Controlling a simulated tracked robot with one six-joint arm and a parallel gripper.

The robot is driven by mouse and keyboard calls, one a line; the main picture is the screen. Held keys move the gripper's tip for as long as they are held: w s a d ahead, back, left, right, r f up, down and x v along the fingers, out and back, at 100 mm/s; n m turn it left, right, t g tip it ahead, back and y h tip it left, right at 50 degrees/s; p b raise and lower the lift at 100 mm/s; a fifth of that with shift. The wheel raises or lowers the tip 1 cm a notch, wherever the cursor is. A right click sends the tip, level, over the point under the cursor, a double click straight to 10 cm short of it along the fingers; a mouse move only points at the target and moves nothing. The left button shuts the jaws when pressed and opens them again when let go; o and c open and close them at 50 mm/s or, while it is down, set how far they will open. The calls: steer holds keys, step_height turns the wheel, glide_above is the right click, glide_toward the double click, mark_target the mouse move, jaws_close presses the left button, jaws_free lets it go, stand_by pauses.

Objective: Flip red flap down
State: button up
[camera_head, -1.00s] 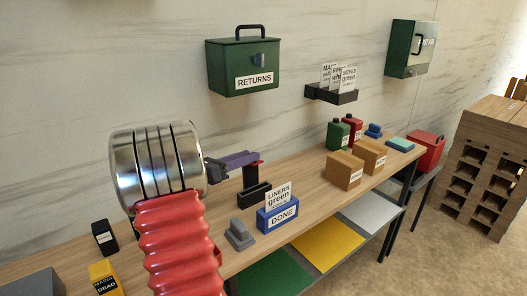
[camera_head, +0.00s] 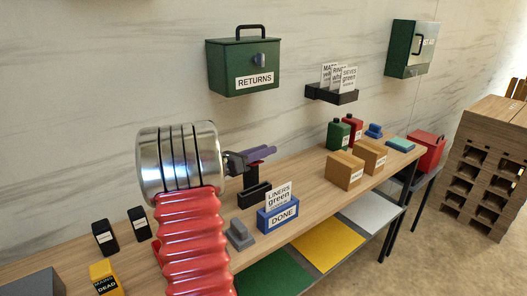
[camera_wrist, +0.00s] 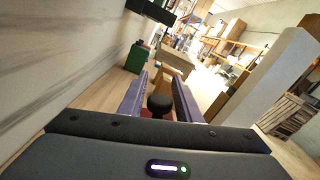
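A black upright post (camera_head: 251,178) stands on the bench. In the head view, the purple fingers of my gripper (camera_head: 256,156) cover the top of this post, and the red flap there is hidden. In the wrist view my gripper (camera_wrist: 160,92) is open, its two purple fingers apart. A round black knob (camera_wrist: 160,103) shows between them, with a bit of red (camera_wrist: 158,114) just below it, probably the flap. I cannot tell whether the fingers touch it.
A black block (camera_head: 254,192), a grey block (camera_head: 239,236) and the blue DONE holder (camera_head: 278,214) with a card stand near the post. Tan boxes (camera_head: 344,171) stand further right. The green RETURNS box (camera_head: 243,68) hangs on the wall above.

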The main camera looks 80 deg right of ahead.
steer(key=c, duration=0.7)
steer(key=shift+a+f+m, duration=0.1)
steer(key=shift+m, duration=0.2)
jaws_close()
jaws_free()
steer(key=shift+s+a+f+m, duration=0.15)
steer(key=shift+s+f+m, duration=0.1)
steer(key=shift+m, duration=0.5)
steer(key=shift+s+a+f+m, duration=0.15)
steer(key=shift+s+f+m, duration=0.05)
steer(key=shift+m, duration=0.55)
jaws_close()
steer(key=o, duration=1)
jaws_free()
steer(key=shift+w+a, duration=0.1)
steer(key=v, duration=1.3)
steer(key=shift+w+a, duration=0.2)
steer(key=shift+w, duration=0.05)
